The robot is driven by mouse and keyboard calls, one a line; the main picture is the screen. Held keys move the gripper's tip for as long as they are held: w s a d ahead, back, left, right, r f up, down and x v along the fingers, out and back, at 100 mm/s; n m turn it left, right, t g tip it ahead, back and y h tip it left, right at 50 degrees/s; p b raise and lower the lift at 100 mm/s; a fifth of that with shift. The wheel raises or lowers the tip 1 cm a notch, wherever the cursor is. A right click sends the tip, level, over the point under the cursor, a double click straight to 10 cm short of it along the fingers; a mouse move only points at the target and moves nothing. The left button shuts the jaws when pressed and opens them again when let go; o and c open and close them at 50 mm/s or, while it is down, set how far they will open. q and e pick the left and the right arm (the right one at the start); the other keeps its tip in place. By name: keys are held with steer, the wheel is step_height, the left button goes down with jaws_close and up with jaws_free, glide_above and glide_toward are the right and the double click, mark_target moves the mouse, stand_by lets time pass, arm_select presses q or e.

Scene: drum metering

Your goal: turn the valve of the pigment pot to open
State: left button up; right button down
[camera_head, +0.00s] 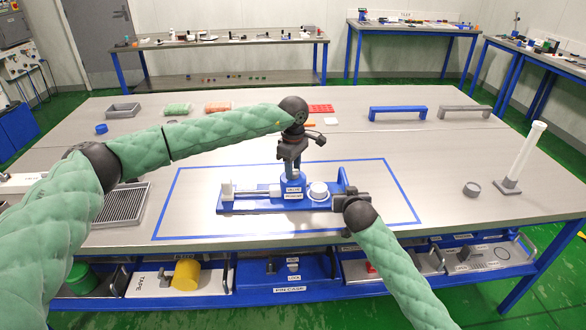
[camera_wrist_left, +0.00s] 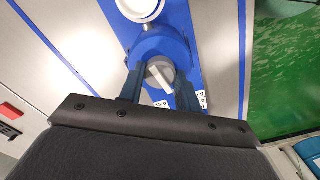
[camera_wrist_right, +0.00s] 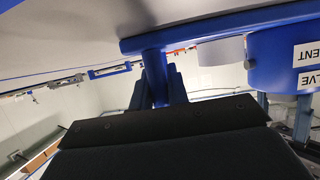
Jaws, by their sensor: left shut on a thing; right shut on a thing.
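The pigment pot (camera_head: 292,187) is a blue drum with white labels, on a blue base (camera_head: 262,207) inside a blue taped outline. Its valve is a grey round knob with a pale bar (camera_wrist_left: 160,74), seen from above in the left wrist view. My left gripper (camera_head: 292,172) points down over the pot and is shut on the valve, one finger on each side. My right gripper (camera_head: 341,203) is at the base's right end. In the right wrist view it is shut on a blue post (camera_wrist_right: 155,66) of the base. The head view hides most of the knob behind the left gripper.
A round white cup (camera_head: 319,190) stands on the base beside the pot, close to my right gripper. A pale cylinder with a rod (camera_head: 228,190) lies at the base's left end. A grey ribbed tray (camera_head: 122,205) is further left. The tabletop to the right is mostly clear.

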arm_select(q)
steer(key=n, duration=0.4)
steer(key=shift+n, duration=0.3)
steer(key=n, duration=0.3)
steer(key=shift+n, duration=0.3)
steer(key=n, duration=0.4)
steer(key=shift+n, duration=1.7)
steer(key=o, duration=1)
steer(key=shift+r, duration=0.1)
step_height(320, 180, up, 12)
steer(key=shift+f, duration=0.1)
